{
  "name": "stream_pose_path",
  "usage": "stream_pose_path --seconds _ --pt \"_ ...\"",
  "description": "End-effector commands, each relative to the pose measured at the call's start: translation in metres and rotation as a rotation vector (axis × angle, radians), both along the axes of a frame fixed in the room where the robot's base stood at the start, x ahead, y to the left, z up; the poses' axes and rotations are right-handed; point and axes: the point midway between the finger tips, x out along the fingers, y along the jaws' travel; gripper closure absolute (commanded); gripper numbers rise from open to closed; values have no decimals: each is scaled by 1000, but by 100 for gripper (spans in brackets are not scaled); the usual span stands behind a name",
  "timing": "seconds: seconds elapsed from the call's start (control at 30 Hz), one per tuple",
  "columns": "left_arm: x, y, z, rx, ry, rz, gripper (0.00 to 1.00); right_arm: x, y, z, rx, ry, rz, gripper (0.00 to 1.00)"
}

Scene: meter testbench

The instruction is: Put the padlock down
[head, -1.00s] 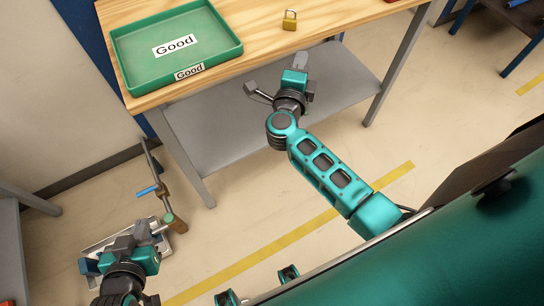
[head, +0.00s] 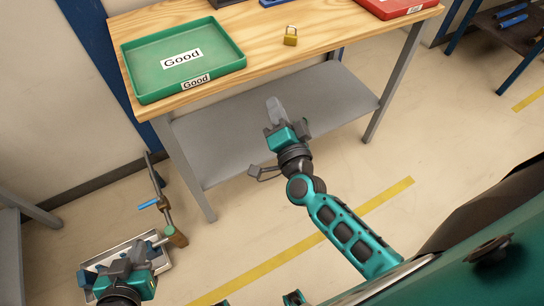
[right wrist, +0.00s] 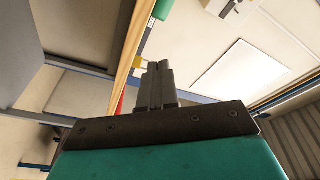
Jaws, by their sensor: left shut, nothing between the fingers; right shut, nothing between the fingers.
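The small brass padlock (head: 290,37) stands on the wooden table (head: 262,60), near its front edge, to the right of the green tray. My right gripper (head: 274,106) is below and in front of the table edge, over the grey lower shelf in the picture. It is shut and empty, apart from the padlock; its closed fingers also show in the right wrist view (right wrist: 157,82). My left gripper (head: 142,248) is low at the bottom left, shut, with nothing seen held in it.
A green tray (head: 216,76) labelled "Good" stands on the table's left, and a red tray (head: 398,10) at the back right. A metal tray (head: 160,262) and a stand with a blue part (head: 150,204) are near my left gripper.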

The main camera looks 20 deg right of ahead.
Motion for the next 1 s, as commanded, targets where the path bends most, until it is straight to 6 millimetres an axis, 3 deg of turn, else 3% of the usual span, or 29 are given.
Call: stream_pose_path --seconds 0.23,0.5,1.0 --pt "-1 -1 -5 -3 3 0 100 -31 26 -30 -278 128 182 100" --pt "-5 -2 -10 -5 9 1 100 -59 38 -58 -494 248 306 100" --pt "-5 -2 -10 -5 10 1 100 -69 40 -68 -567 291 344 99"
